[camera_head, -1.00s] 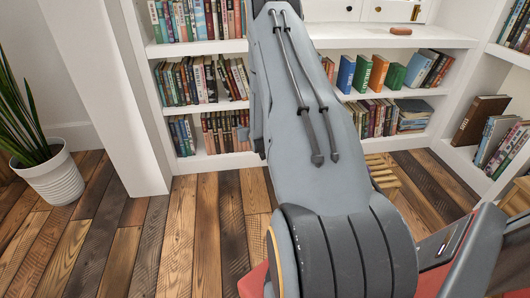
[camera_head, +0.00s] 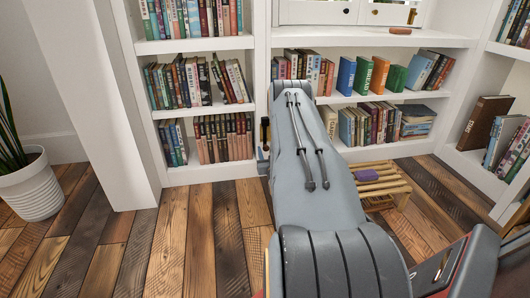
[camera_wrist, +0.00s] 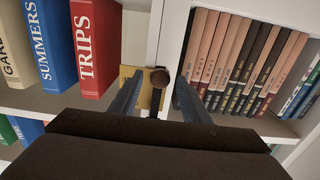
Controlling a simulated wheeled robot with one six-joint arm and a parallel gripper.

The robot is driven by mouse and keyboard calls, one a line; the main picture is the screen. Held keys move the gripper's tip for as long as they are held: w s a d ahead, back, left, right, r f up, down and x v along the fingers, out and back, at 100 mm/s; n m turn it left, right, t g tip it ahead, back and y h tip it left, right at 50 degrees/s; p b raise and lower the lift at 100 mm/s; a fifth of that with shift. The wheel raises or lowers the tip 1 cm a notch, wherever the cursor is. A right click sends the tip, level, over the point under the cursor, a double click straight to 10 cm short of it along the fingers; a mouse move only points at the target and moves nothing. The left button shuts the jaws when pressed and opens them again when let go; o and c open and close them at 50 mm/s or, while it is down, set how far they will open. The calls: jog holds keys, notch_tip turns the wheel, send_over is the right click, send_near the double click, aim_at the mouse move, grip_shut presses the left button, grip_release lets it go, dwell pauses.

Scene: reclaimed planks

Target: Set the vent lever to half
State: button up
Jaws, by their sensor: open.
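The vent lever (camera_wrist: 160,79) shows in the wrist view as a dark stem with a round brown knob. It stands in front of a brass-coloured plate (camera_wrist: 146,90) on the white upright between two shelf bays. My gripper (camera_wrist: 157,98) is open, with one blue-grey finger on each side of the lever. I see gaps between the fingers and the knob; I cannot tell whether either finger touches the stem. The lever's set position cannot be read from here. In the head view my arm hides most of the gripper and lever.
Red book TRIPS (camera_wrist: 95,45) and blue book SUMMERS (camera_wrist: 50,40) stand left of the lever. A row of pale and dark books (camera_wrist: 240,60) stands right. A slatted wooden bench (camera_head: 382,183) bears a purple item (camera_head: 367,176). A potted plant (camera_head: 30,190) stands at left.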

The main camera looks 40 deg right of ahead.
jog(key=shift+b+x, duration=0.5)
jog(key=shift+x, duration=0.85)
jog(key=shift+c, duration=0.5)
grip_shut()
